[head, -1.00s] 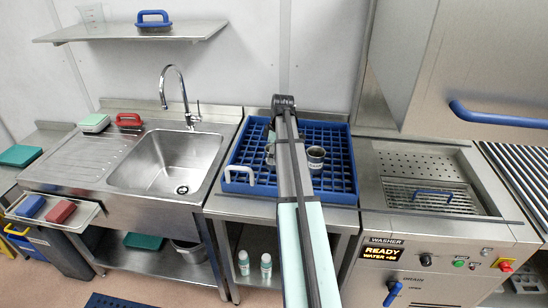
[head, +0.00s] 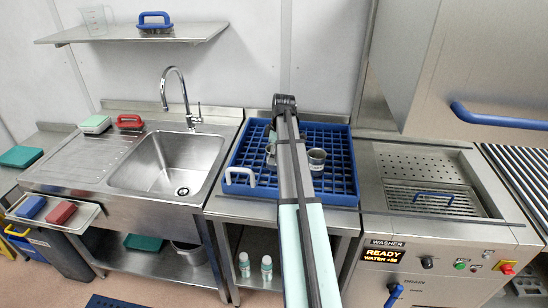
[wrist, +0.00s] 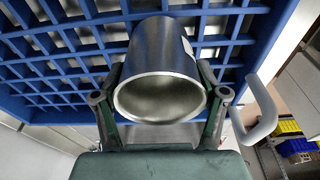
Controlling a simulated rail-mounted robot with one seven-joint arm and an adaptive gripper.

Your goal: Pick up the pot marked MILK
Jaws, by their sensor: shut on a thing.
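In the wrist view a plain metal pot (wrist: 158,52) fills the middle, its open mouth facing the camera. My gripper (wrist: 160,97) has one finger on each side of it and is shut on it. A pale strip shows at the pot's right edge, but no MILK lettering can be read. In the head view one metal pot (head: 316,160) shows right of my arm in the blue rack (head: 340,188). Part of another metal thing (head: 270,156) shows left of my arm.
A sink (head: 170,165) lies left, a washer basin (head: 425,180) right. A shelf (head: 130,35) hangs above the sink.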

